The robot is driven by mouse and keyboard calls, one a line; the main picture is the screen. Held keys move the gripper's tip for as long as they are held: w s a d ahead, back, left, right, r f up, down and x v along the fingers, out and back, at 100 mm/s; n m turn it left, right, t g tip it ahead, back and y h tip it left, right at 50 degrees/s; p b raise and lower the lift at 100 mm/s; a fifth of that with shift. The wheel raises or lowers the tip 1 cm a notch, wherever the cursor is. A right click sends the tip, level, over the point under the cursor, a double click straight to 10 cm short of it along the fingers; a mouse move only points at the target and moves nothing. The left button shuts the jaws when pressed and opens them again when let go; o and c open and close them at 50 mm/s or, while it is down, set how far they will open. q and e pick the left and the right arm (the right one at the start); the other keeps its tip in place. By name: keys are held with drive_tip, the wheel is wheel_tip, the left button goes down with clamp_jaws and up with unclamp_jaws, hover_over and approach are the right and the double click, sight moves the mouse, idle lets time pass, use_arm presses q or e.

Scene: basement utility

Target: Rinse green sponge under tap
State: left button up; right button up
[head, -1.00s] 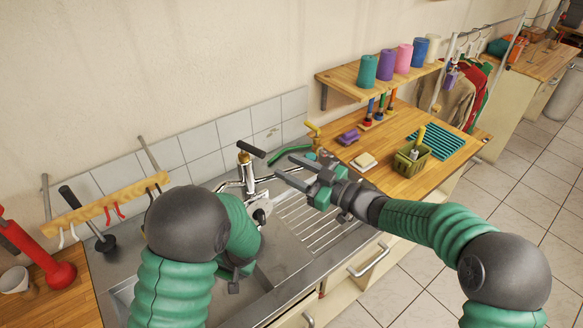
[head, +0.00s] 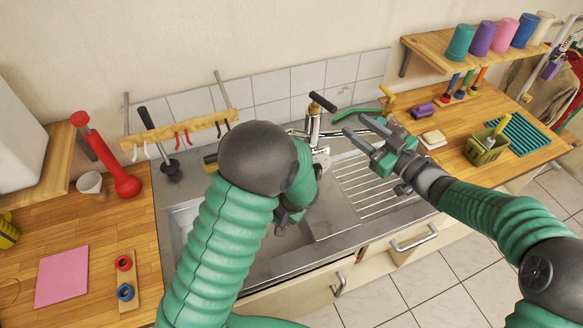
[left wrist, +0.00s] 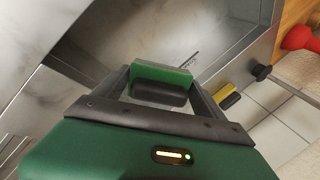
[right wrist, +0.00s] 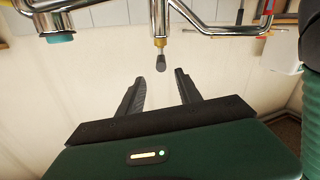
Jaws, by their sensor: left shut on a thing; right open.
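The green sponge (left wrist: 162,74), with a dark underside, is held between the fingers of my left gripper (left wrist: 163,88) in the left wrist view. In the head view my left gripper (head: 285,215) is over the sink basin (head: 272,262), partly behind my arm, and the sponge is hidden. The tap (head: 314,128) has a black lever on top and a chrome spout. My right gripper (head: 366,124) is open and empty, right of the tap. In the right wrist view, its fingers (right wrist: 160,90) are apart, with a grey-tipped part of the chrome tap (right wrist: 159,28) beyond.
A ribbed drainboard (head: 372,190) lies right of the basin. The right counter holds a green caddy (head: 486,148) and a pale block (head: 433,139). A hook rail (head: 180,130), dark plunger (head: 170,168) and red tool (head: 125,182) stand left. The left counter has a pink cloth (head: 62,275).

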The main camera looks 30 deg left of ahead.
sight(331, 107)
drive_tip(key=w+a+m, duration=0.1)
drive_tip(key=a, duration=0.2)
drive_tip(key=w+a+m, duration=0.1)
drive_tip(key=a, duration=0.2)
drive_tip(key=w+a+m, duration=0.2)
drive_tip(key=a, duration=0.1)
drive_tip(key=shift+a, duration=0.35)
drive_tip(key=shift+d, duration=0.15)
drive_tip(key=shift+c, duration=0.7)
drive_tip(key=shift+r, duration=0.1)
clamp_jaws()
